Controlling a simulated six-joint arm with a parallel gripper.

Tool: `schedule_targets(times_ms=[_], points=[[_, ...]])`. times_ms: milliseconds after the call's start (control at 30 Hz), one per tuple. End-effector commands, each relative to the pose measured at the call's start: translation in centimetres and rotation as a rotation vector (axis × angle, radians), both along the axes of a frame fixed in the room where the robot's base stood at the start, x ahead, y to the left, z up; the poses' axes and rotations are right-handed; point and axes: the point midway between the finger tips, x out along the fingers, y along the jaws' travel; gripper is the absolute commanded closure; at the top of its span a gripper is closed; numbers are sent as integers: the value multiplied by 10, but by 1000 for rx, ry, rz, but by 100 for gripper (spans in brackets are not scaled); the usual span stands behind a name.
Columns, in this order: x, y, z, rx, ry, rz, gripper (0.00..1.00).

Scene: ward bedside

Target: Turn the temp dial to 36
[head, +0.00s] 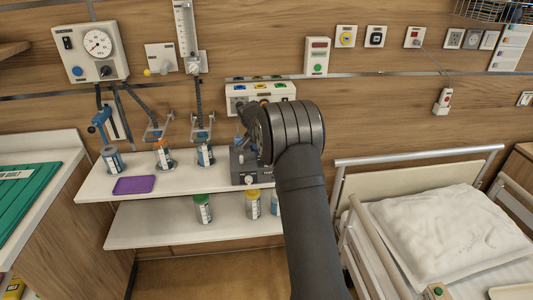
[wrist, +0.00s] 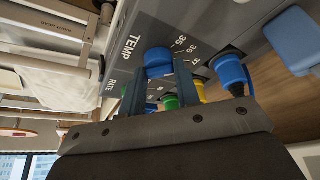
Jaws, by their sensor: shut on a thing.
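The temp dial is a blue knob (wrist: 158,57) on a grey device panel (wrist: 205,20) in the wrist view, next to the printed word TEMP. The numbers 35, 36 and 37 are printed beside the knob. My gripper (wrist: 160,76) is shut on the knob, with one finger on each side. The knob's pointer is not visible, so I cannot tell its setting. In the head view the grey device (head: 240,164) stands on the upper shelf, partly hidden by my arm, which also hides the gripper and the dial.
A blue plug with a cable (wrist: 230,72) sits close to the right finger. Green (wrist: 170,102) and yellow (wrist: 200,90) parts show beyond the fingers. The white shelf (head: 95,184) carries bottles and a purple tray (head: 134,185). A bed (head: 440,230) stands at right.

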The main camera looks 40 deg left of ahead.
Motion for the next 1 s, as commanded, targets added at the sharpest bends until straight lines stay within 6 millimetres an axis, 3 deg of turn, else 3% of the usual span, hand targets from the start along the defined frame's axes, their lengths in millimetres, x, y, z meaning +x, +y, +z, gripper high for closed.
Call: schedule_targets(times_ms=[133,167,233,267,667,1000], points=[[-1,0,-1,0,2,1,93],[-1,0,-1,0,2,1,65],[-1,0,-1,0,1,1,51],[-1,0,-1,0,1,1,49],[-4,1,9,1,-1,2,49],[-32,1,78,3,-2,2,49]])
